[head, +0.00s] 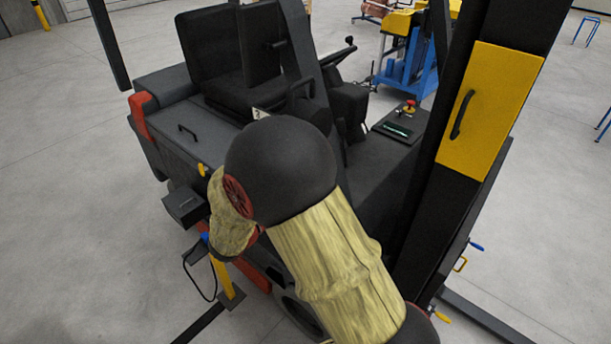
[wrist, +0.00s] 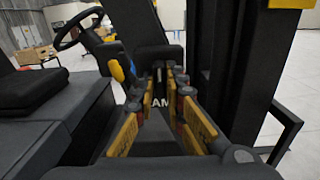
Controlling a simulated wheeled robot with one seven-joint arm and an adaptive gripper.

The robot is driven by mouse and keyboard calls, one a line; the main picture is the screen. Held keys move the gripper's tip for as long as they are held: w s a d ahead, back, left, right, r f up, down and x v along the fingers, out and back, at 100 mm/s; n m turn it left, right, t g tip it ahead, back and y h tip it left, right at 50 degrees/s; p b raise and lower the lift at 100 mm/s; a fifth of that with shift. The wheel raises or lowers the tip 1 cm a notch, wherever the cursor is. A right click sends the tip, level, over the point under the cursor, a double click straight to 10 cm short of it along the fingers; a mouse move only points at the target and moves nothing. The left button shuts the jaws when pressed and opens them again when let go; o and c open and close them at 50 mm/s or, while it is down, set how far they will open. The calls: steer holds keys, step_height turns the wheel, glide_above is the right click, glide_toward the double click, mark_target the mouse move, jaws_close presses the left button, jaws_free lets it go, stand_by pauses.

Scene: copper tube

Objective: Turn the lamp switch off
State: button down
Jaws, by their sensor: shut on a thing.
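In the wrist view, my gripper (wrist: 168,76) reaches forward, its yellow and dark fingers close together at the tips. Pale letters "AM" on a dark surface (wrist: 160,101) show between the fingers; they look like part of a "LAMP" label. The fingers are shut on what seems to be the lamp switch there, but they hide it, so its position cannot be read. In the head view, my arm and its black joint cover the place, and I cannot make out the fingertips. No lit lamp can be told apart.
A dark forklift-like vehicle (head: 178,130) with a seat (head: 215,60) and steering wheel (wrist: 78,27) surrounds the gripper. A black mast with a yellow handled panel (head: 490,110) stands right. A black box (head: 185,205) sits at the left. Open grey floor (head: 60,200) lies left.

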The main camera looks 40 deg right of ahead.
steer(key=shift+n, duration=0.3)
steer(key=c, duration=1.8)
jaws_free()
steer(key=shift+c, duration=0.2)
steer(key=shift+a, duration=0.1)
steer(key=a, duration=1.1)
steer(key=shift+s+a, duration=0.4)
